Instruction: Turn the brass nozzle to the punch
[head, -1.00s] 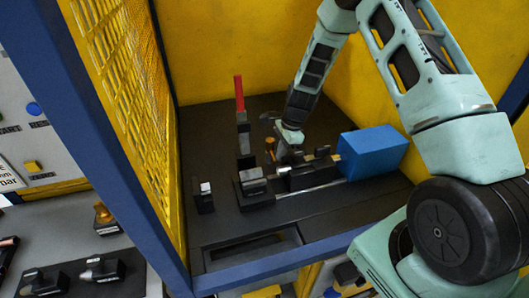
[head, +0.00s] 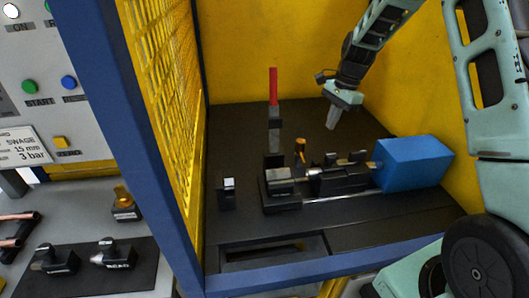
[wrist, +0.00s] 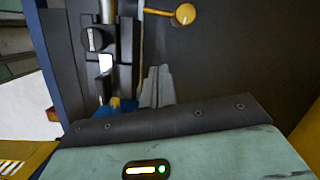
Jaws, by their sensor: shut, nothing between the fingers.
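The brass nozzle (head: 300,150) stands at the back of the black machine bed (head: 315,198), behind the clamp blocks, in the head view. In the wrist view a brass ball-ended arm (wrist: 185,14), apparently the nozzle, shows at the top edge. My gripper (head: 332,122) is shut and empty, pointing down above and to the right of the nozzle, apart from it. Its fingers (wrist: 157,88) are together in the wrist view. A small brass-coloured tip (head: 372,164) shows beside the blue box (head: 412,163); I cannot tell whether it is the punch.
A lever with a red handle (head: 273,88) stands upright left of the nozzle. A small black block (head: 227,193) is at the left. A yellow mesh guard (head: 160,80) and blue post (head: 120,130) bound the left side. The floor behind the machine is clear.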

